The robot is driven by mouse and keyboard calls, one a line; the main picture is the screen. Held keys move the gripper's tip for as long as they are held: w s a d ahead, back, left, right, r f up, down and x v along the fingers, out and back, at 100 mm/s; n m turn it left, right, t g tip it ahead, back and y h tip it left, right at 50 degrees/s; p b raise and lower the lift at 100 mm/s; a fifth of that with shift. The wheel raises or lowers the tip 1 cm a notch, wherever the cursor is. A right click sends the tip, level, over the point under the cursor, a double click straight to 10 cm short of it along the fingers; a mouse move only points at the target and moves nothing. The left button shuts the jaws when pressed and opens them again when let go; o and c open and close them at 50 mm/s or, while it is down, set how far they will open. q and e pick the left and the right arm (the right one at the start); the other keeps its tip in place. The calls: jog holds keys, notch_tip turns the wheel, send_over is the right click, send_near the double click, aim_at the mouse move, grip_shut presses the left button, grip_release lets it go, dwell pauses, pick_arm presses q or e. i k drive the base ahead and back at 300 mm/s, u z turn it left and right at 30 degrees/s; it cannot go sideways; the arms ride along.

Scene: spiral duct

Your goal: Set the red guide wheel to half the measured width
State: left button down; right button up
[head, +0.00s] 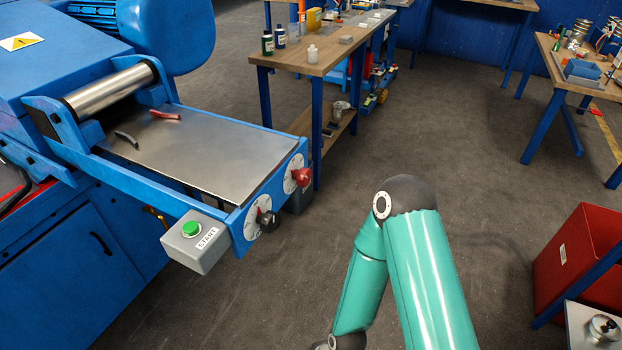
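The red guide wheel (301,176) is a red knob on a white round dial (289,184), on the front end of the blue machine's feed table (208,142). A black knob (268,220) on a second white dial (251,224) sits to its left. The dial markings are too small to read. A green arm of mine stands to the right of the dials, bent at a dark elbow, apart from the machine. Its gripper is below the picture edge. No gripper of mine shows.
A grey box with a green START button (191,229) hangs left of the dials. Red-handled and dark tools (165,115) lie on the feed table. A wooden bench (310,65) with bottles stands behind. A red bin (575,262) is at right. Floor between is clear.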

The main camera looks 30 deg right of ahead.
aim_at(302, 177)
jog(key=z, duration=0.15)
jog(key=k, duration=0.9)
jog(key=z, duration=0.5)
jog(key=i, duration=1)
jog(key=u, duration=0.05)
